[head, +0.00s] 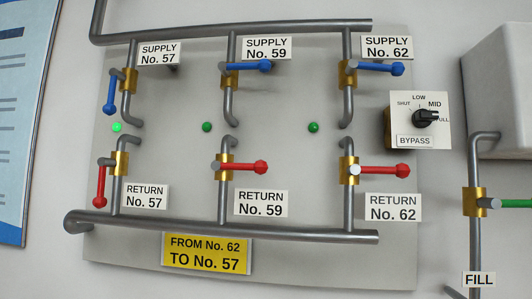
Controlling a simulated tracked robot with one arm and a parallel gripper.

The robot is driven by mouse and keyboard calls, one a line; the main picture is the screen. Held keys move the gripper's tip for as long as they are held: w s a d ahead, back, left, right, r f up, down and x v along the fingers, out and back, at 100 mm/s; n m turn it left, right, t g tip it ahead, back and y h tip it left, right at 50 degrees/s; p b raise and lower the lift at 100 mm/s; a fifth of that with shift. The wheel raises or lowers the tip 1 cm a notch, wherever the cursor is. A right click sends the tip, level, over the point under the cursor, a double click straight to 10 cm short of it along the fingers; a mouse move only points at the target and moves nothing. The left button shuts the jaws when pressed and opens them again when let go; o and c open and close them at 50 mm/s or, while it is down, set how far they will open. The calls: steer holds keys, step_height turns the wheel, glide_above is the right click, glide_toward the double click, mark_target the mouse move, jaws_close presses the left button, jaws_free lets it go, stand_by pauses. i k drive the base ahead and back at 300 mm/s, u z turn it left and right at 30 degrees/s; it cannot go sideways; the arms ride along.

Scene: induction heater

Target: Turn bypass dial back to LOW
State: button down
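The bypass dial (425,117) is a black knob on a small white plate (400,126) at the right of the wall panel. The plate reads SHUT, LOW, MID and FULL from left over the top to right, with a BYPASS label (414,141) below. The knob's pointer sticks out to the right, at or near FULL and partly over that word. LOW is at the top of the scale. My gripper is not in view.
Left of the dial are blue SUPPLY valves (374,68) and red RETURN valves (383,170) on grey pipes. A grey box (500,90) and a pipe with a green handle (515,203) stand to its right. Nothing covers the dial's front.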

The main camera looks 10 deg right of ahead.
mark_target(422, 118)
steer(key=u, duration=0.05)
steer(key=i, duration=1)
steer(key=z, duration=0.1)
